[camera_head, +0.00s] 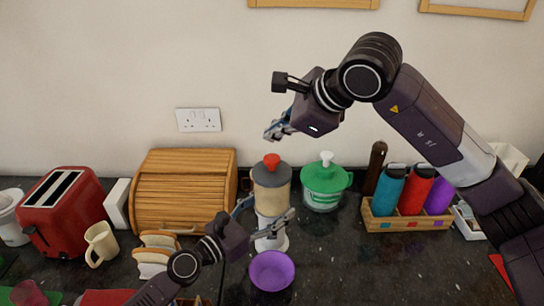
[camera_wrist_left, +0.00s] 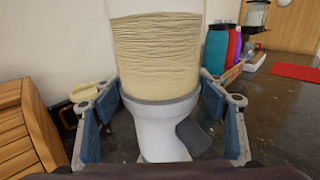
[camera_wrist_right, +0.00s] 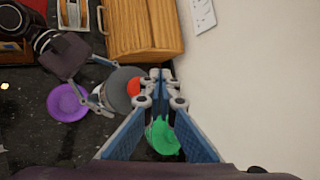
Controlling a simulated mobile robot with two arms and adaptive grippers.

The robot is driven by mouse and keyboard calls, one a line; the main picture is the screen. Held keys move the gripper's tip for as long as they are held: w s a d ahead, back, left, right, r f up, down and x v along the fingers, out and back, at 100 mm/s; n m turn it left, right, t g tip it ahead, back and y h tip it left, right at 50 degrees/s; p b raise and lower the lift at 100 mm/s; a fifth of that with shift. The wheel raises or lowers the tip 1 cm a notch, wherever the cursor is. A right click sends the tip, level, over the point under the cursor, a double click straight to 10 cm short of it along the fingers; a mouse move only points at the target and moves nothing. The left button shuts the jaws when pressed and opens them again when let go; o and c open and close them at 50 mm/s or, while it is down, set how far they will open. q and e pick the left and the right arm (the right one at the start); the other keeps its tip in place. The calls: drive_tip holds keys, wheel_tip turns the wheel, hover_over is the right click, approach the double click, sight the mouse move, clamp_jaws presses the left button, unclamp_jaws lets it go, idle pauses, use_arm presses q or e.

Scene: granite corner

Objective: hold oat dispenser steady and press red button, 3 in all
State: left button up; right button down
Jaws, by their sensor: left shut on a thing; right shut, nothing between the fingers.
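The oat dispenser (camera_head: 270,201) stands upright on the dark counter, with a grey lid, oats showing in its clear body and a white base. Its red button (camera_head: 272,160) is on top; it also shows in the right wrist view (camera_wrist_right: 133,87), partly beside the fingers. My left gripper (camera_head: 268,212) is shut on the dispenser; in the left wrist view its fingers flank the dispenser (camera_wrist_left: 157,60) low on the body. My right gripper (camera_head: 274,132) is shut and empty, in the air above the button and apart from it. A purple bowl (camera_head: 271,271) sits in front of the base.
A green-lidded canister (camera_head: 323,187) stands just right of the dispenser. A wooden bread box (camera_head: 183,190) is to its left. A wooden rack (camera_head: 405,222) with coloured bottles is further right. A red toaster (camera_head: 64,210) and a cream mug (camera_head: 101,243) stand at left. The front right counter is mostly clear.

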sight(271, 156)
drive_tip(key=shift+f, duration=1.3)
drive_tip(key=shift+f, duration=0.15)
idle(0.4)
drive_tip(key=shift+f, duration=0.25)
drive_tip(key=shift+f, duration=1.25)
idle(1.1)
drive_tip(key=shift+r, duration=1.6)
drive_tip(key=shift+r, duration=2.55)
drive_tip(key=shift+r, duration=0.1)
